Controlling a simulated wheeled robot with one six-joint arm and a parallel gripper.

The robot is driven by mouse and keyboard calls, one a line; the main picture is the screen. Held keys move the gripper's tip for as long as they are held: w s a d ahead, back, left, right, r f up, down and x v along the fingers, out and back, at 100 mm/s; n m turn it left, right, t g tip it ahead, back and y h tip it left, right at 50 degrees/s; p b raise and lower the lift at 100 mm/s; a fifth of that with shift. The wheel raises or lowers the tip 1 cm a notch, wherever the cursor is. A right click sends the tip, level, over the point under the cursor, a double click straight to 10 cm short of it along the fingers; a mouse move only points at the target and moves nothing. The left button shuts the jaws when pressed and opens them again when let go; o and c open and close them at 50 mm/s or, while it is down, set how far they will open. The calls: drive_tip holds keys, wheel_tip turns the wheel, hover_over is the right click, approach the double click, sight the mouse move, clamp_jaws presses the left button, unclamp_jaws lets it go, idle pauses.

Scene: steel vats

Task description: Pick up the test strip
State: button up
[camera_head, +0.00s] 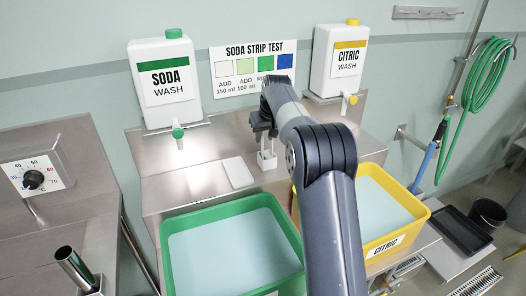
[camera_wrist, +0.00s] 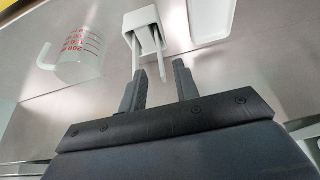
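My gripper (camera_wrist: 159,68) is open, with its two fingers apart. A small white holder (camera_wrist: 142,22) stands just beyond the fingertips, with thin white test strips (camera_wrist: 160,56) sticking out of it. One strip appears in the gap between the fingers and another lines up with the left finger; I cannot tell whether either touches. In the head view the holder (camera_head: 267,161) stands on the steel ledge under my gripper (camera_head: 263,129), which partly hides the strips.
A white tray (camera_head: 238,172) lies left of the holder. A measuring jug (camera_wrist: 75,57) stands near it in the wrist view. Green (camera_head: 176,225) and yellow (camera_head: 424,209) vats are in front. Soda (camera_head: 166,80) and citric (camera_head: 339,57) wash canisters stand behind, beside a strip colour chart (camera_head: 226,88).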

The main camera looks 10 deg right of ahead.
sight(262, 144)
drive_tip(key=shift+p+x, duration=0.6)
drive_tip(key=shift+x, duration=2.1)
drive_tip(key=shift+c, duration=0.4)
clamp_jaws()
